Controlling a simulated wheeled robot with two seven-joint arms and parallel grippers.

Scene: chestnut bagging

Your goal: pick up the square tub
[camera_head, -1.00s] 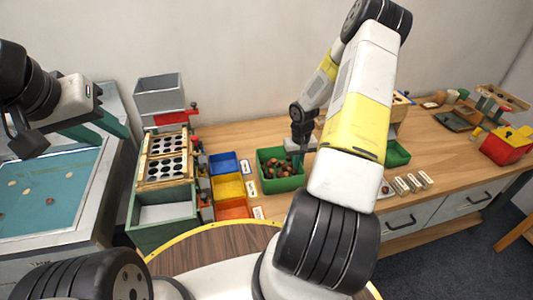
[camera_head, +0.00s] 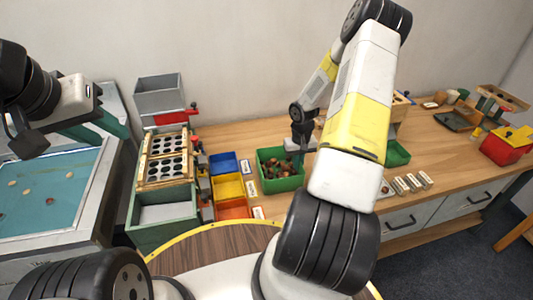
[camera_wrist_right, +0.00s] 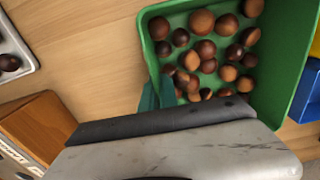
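A square green tub (camera_head: 283,187) holding several brown chestnuts stands on the wooden bench in the head view. It also fills much of the right wrist view (camera_wrist_right: 277,62). My right gripper (camera_wrist_right: 159,93) is at one wall of this tub, with its teal fingertips low at the rim. The gripper body hides most of the fingers, so I cannot tell whether they are closed on the wall. The tub rests on the bench. My left gripper (camera_head: 97,132) is open and empty above the teal-surfaced table at the left.
Blue (camera_head: 224,162), yellow (camera_head: 229,187) and orange (camera_head: 232,208) bins stand left of the tub. A wooden rack with holes (camera_head: 165,158) is further left. Another green tub (camera_head: 397,154) is partly behind my right arm. Small labelled blocks (camera_head: 410,183) lie near the front edge.

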